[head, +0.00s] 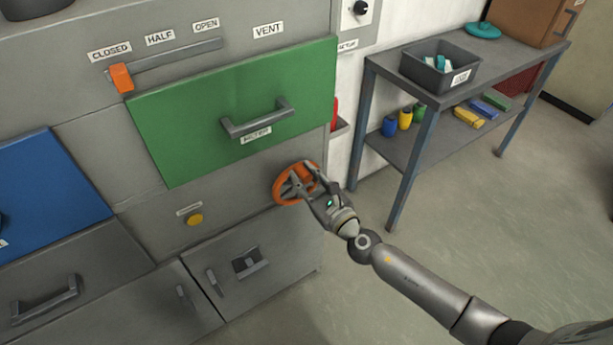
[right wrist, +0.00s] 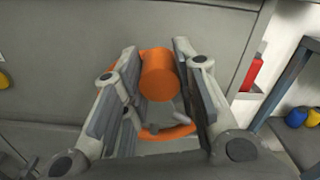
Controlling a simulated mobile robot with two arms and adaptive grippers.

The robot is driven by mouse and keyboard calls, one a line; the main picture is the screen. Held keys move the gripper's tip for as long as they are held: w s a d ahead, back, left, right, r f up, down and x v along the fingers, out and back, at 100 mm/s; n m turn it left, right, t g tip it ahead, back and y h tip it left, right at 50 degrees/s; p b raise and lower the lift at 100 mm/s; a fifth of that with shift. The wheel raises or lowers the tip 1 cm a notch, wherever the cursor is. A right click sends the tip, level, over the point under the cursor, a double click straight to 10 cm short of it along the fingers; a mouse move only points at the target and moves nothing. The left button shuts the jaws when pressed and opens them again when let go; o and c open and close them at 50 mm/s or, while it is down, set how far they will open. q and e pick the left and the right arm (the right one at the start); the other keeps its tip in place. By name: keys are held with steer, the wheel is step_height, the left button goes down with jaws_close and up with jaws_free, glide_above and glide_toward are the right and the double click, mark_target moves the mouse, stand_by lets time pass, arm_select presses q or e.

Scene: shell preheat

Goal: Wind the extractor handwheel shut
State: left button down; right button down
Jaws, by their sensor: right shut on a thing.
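The orange extractor handwheel (head: 280,190) is mounted on the grey cabinet front, below and right of the green drawer. My right gripper (head: 312,183) is at the wheel's right side, its fingers shut on the wheel's handle. In the right wrist view, an orange cylindrical handle (right wrist: 158,75) sits between the two fingers, and part of the orange rim (right wrist: 165,133) shows below it. The fingers hide part of the wheel. My left gripper is not in view.
The green drawer front (head: 190,140) has a bar handle. An orange vent slider (head: 121,78) stands under the CLOSED label. A yellow button (head: 195,219) is left of the wheel. A shelf table (head: 440,95) with a dark bin (head: 425,75) stands right. The floor between is clear.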

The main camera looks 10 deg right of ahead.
steer(key=shift+s+a+f, duration=0.1)
steer(key=shift+a, duration=0.05)
steer(key=c, duration=1.1)
jaws_free()
steer(key=shift+c, duration=0.2)
steer(key=v, duration=1.2)
